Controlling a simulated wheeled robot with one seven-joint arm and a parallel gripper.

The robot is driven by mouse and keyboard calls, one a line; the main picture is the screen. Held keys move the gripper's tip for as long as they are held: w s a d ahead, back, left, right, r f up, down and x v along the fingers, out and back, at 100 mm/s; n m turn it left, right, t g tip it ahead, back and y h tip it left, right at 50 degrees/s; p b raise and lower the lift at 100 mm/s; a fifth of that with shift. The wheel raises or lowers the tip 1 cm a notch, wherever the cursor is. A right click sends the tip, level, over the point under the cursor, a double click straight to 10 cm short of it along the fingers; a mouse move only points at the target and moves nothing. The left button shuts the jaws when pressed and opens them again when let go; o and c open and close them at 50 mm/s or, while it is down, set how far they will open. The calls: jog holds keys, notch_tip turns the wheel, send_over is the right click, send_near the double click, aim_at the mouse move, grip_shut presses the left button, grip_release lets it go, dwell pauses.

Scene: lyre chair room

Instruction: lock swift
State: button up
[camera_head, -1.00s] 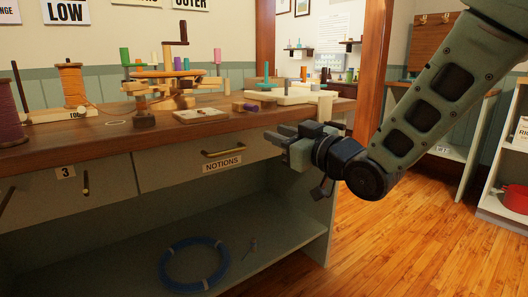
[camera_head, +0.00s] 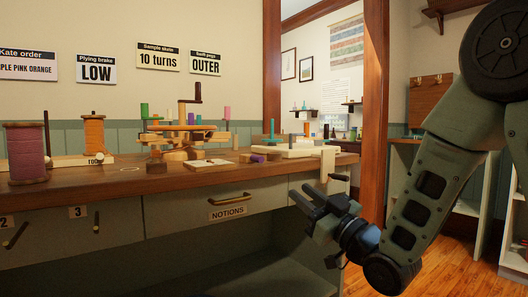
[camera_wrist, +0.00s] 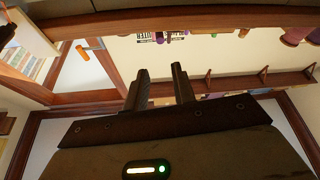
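A wooden swift (camera_head: 183,128) with coloured pegs (green, pink, purple and others) and a dark upright handle or post stands on the workbench (camera_head: 110,185) left of centre. I cannot make out its lock. My gripper (camera_head: 306,196) is in front of the bench's right end, below the top and well to the right of the swift. Its two fingers point up and left. The wrist view shows the fingers (camera_wrist: 159,85) apart with nothing between them, so the gripper is open. The swift's body is not clear in the wrist view.
A pale block-like fixture (camera_head: 327,165) stands at the bench's right edge, close to my gripper. A pale board with a teal peg (camera_head: 271,130) lies near it. Spools (camera_head: 26,153) stand at the left. The NOTIONS drawer (camera_head: 228,208) is shut. Floor shows at right.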

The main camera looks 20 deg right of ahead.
aim_at(262, 161)
jog(key=p+x, duration=0.8)
jog(key=x, duration=0.6)
jog(key=shift+r, duration=0.1)
jog(key=shift+w+a+r+p, duration=0.1)
jog(key=shift+w+a+p, duration=0.15)
jog(key=shift+w+p, duration=0.3)
grip_shut()
